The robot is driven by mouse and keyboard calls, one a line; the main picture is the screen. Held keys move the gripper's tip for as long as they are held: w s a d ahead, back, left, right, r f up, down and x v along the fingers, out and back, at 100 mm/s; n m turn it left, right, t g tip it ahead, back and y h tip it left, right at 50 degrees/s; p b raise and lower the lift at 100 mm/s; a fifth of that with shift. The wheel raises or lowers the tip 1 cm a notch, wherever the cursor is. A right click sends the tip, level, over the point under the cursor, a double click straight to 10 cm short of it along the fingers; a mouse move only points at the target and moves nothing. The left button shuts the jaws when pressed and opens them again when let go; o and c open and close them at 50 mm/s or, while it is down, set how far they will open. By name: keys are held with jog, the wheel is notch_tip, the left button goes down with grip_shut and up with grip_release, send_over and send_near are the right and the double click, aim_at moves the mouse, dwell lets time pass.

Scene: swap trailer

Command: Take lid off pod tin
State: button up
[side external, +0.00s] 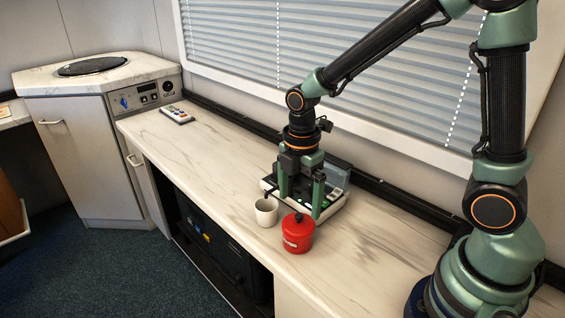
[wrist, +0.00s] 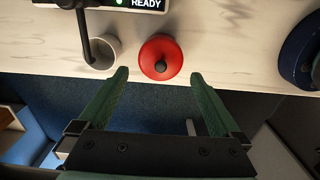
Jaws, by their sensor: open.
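The red pod tin (side external: 298,236) stands upright on the counter near its front edge, with its red lid (side external: 298,219) on top and a dark knob at the lid's centre. In the wrist view the lid (wrist: 161,55) and its dark knob (wrist: 160,66) show from above. My gripper (side external: 300,202) points down above the counter, just behind the tin in the side view. Its fingers are apart with nothing between them. In the wrist view my gripper (wrist: 158,80) has its two green fingertips either side of the knob's line, and the tin appears beyond the tips.
A white cup (side external: 266,212) stands close left of the tin, under a dark spout. A machine (side external: 334,190) with a READY display (wrist: 146,3) is behind my gripper. A remote (side external: 176,115) lies farther along the counter (side external: 215,140), which is mostly clear there.

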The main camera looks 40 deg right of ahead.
aim_at(299, 215)
jog(key=shift+s+f, duration=0.1)
jog(key=shift+f, duration=2.2)
jog(key=c, duration=1.4)
jog(key=shift+c, duration=0.2)
